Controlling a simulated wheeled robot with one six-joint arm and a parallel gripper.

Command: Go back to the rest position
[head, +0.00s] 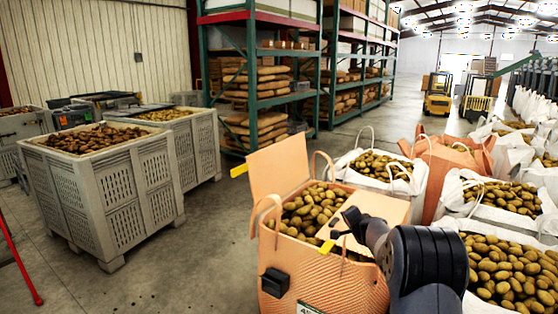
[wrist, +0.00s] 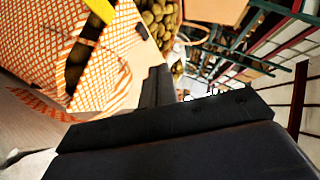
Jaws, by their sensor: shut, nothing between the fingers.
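My gripper (head: 345,230) is in the head view at the lower middle right, above the right part of an orange woven bag of potatoes (head: 283,264). Its dark fingers are shut and I see nothing held in them. In the wrist view the dark fingers (wrist: 157,88) point up the picture, close beside the orange and white woven bag side (wrist: 85,50). I cannot tell whether they touch the bag. My arm hides part of the bag's right side.
A grey slatted crate of potatoes (head: 125,195) stands at the left on open floor (head: 190,270). White bags of potatoes (head: 372,160) crowd the right. Green racks (head: 265,85) stand behind. Yellow forklifts (head: 438,95) are far back.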

